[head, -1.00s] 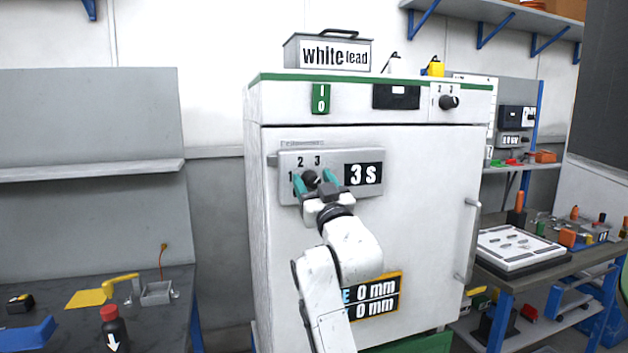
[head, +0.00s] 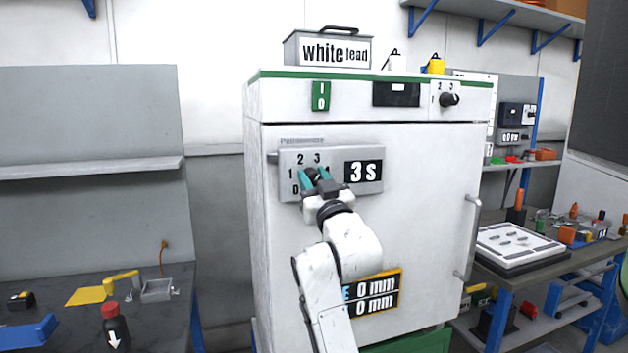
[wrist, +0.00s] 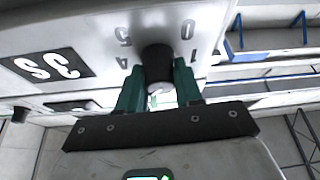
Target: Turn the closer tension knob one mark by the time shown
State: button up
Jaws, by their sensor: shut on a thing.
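The closer tension knob (head: 310,175) is a small dark knob on a grey panel (head: 350,155) on the white cabinet door. The digits 0, 1, 2 and 3 show around it in the head view. A black display (head: 363,172) beside it reads "3 S". My gripper (head: 318,178) has its green fingers at the knob. In the wrist view my gripper (wrist: 160,90) is shut on the dark knob (wrist: 157,66), one finger on each side. Upside-down marks show around the knob there. In the head view my fingers partly hide the knob, so its pointer is unclear.
A second knob (head: 449,99) and a green switch (head: 321,96) are on the cabinet's top strip. A door handle (head: 470,240) stands out at the right. A lower sign (head: 377,295) reads "0 mm" twice. Benches stand on both sides.

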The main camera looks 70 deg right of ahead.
jog(key=shift+r+n+t+y+p, duration=0.15)
jog(key=shift+n+t+y+p, duration=0.15)
jog(key=shift+n+p, duration=0.45)
jog(key=shift+n+t+y, duration=0.3)
jog(key=shift+n+y, duration=0.2)
jog(key=shift+n, duration=0.55)
jog(key=o, duration=1)
jog(key=shift+f, duration=0.2)
jog(key=b+v, duration=0.2)
jog(key=v, duration=0.8)
jog(key=shift+s+a+f, duration=0.2)
jog(key=shift+a, duration=0.05)
